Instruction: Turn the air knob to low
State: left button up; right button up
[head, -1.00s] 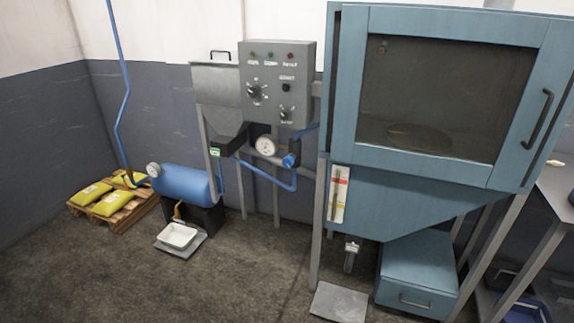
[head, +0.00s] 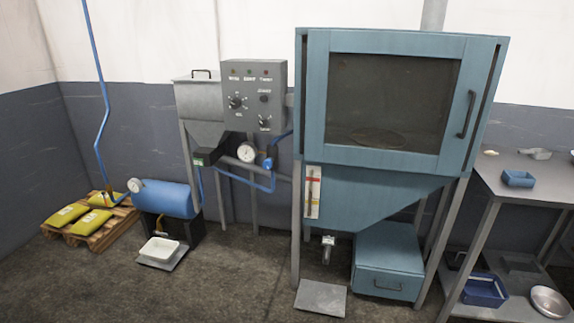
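A grey control box (head: 253,75) hangs on the wall side, left of the big blue cabinet. It bears a larger dark knob (head: 236,102) at left and a smaller dark knob (head: 264,122) at lower right, each with a white pointer and scale marks. A dark round button (head: 264,98) sits above the smaller knob. The labels are too small to read, so I cannot tell which knob is the air knob or its setting. Neither of my grippers is in view.
The blue cabinet (head: 312,150) with a shut windowed door stands right of the box. A grey hopper (head: 200,105), gauge (head: 246,152) and blue tank (head: 165,199) are at left. A metal table (head: 545,190) stands at right. The floor in front has free room.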

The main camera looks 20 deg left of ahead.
aim_at(267, 164)
jog(key=z, duration=0.6)
jog(key=i, duration=2.1)
jog(key=u, duration=0.65)
